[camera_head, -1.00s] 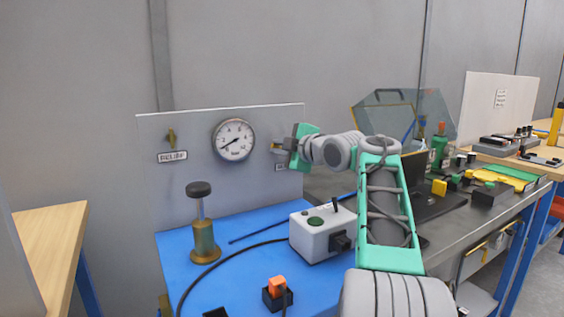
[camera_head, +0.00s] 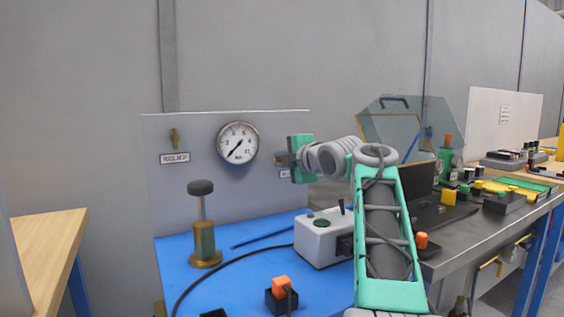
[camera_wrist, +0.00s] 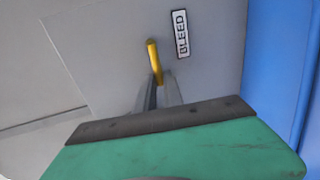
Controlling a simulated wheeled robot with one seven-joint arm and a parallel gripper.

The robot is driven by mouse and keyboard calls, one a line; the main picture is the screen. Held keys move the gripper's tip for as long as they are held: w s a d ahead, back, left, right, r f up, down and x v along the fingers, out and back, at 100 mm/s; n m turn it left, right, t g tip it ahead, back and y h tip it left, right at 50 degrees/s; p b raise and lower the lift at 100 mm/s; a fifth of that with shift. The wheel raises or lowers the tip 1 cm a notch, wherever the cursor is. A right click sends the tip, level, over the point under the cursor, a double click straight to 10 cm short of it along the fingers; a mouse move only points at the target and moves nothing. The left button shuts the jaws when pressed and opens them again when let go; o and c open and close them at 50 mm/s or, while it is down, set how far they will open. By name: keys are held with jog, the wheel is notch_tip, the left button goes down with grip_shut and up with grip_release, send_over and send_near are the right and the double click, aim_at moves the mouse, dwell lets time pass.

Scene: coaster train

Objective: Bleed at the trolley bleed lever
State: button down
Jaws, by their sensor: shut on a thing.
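The bleed lever (camera_wrist: 153,58) is a small yellow handle on the grey panel (camera_head: 190,195), beside a label (camera_wrist: 181,34) reading BLEED in the wrist view. My gripper (camera_wrist: 158,82) is shut on the lower end of the lever. In the head view my gripper (camera_head: 284,159) is at the right part of the panel and hides most of the lever. The round pressure gauge (camera_head: 238,143) is on the panel left of my gripper, its needle pointing to the lower left.
A brass relief valve (camera_head: 174,138) is at the panel's upper left. A brass pump with a black knob (camera_head: 203,240), a white control box (camera_head: 323,238) and an orange-topped block (camera_head: 281,287) stand on the blue bench top. A black cable crosses the bench.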

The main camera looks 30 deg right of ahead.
jog(key=c, duration=1.5)
grip_release()
jog(key=shift+o, duration=0.2)
jog(key=s+r, duration=0.1)
jog(key=s, duration=0.6)
jog(key=shift+s+r, duration=0.2)
jog(key=shift+s, duration=0.1)
jog(key=shift+p, duration=0.35)
